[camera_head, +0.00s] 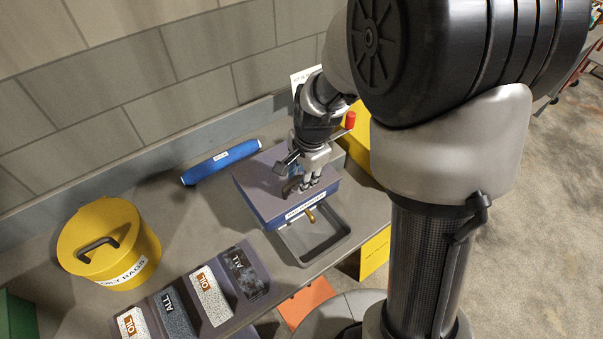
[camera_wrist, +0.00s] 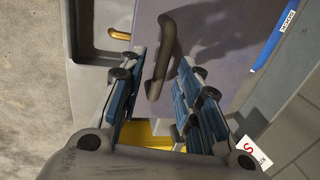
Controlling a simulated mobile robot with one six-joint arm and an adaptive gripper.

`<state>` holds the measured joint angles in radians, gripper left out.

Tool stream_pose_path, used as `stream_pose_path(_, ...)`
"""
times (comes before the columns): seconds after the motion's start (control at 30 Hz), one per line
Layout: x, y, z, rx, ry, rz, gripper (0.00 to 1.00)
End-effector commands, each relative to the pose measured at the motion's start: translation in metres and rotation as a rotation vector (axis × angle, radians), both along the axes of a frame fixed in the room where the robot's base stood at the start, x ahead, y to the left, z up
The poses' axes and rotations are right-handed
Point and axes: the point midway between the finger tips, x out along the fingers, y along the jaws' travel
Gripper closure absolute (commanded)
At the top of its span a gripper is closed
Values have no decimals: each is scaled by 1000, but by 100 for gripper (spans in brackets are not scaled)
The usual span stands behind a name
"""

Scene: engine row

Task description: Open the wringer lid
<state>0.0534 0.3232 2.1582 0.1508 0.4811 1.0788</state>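The wringer is a blue-purple box (camera_head: 262,203) with a flat purple lid (camera_head: 258,175), which lies closed on top. A dark bar handle (camera_head: 289,187) stands on the lid. It also shows in the wrist view (camera_wrist: 166,48). My gripper (camera_head: 300,184) is over the lid at the handle. In the wrist view my gripper (camera_wrist: 163,95) has its two blue-padded fingers apart, one on each side of the handle's lower end. Gaps show between the bar and both fingers, and I cannot tell its exact depth between them.
A grey tray (camera_head: 338,241) with a small yellow lever (camera_head: 311,217) lies in front of the box. A blue roll (camera_head: 222,162) lies behind left. A yellow lidded can (camera_head: 145,240) and bins (camera_head: 210,301) stand left on the bench. A wall runs behind.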

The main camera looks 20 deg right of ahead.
Motion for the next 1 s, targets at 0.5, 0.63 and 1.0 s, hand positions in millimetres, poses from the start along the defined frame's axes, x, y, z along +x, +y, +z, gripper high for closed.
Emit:
stream_pose_path(0.5, 0, 0, 1, 0, 0, 0, 93)
stream_pose_path(0.63, 0, 0, 1, 0, 0, 0, 100)
stream_pose_path(1.0, 0, 0, 1, 0, 0, 0, 100)
